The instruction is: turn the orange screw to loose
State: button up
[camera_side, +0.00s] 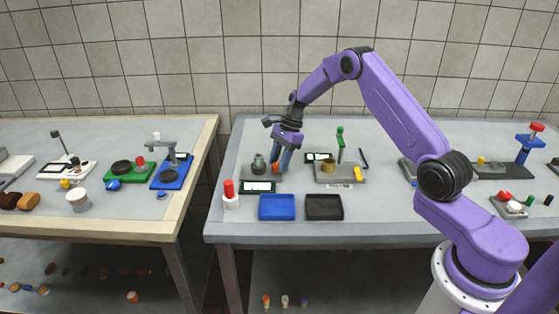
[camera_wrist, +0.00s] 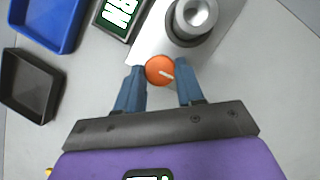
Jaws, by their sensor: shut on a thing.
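The orange screw (camera_wrist: 160,70) is a round orange knob with a pale line on its top, at the edge of a light metal plate (camera_wrist: 146,48). In the side view the screw (camera_side: 276,168) shows as a small orange patch at my fingertips. My gripper (camera_wrist: 160,84) points down with one blue finger on each side of the screw and is shut on it. In the side view my gripper (camera_side: 281,160) partly hides the plate and screw. A dark round fixture with a silver top (camera_wrist: 196,14) stands on the same plate, close to the screw.
A small display (camera_wrist: 122,14), a blue tray (camera_side: 277,207) and a black tray (camera_side: 323,207) lie in front. A red-topped white bottle (camera_side: 230,196) stands at the front left. A green-handled device (camera_side: 340,143) is close on the right.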

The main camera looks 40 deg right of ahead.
jog(key=shift+n+g, duration=0.4)
jog(key=shift+n, duration=0.5)
jog(key=o, duration=1)
jog(key=shift+o, duration=0.2)
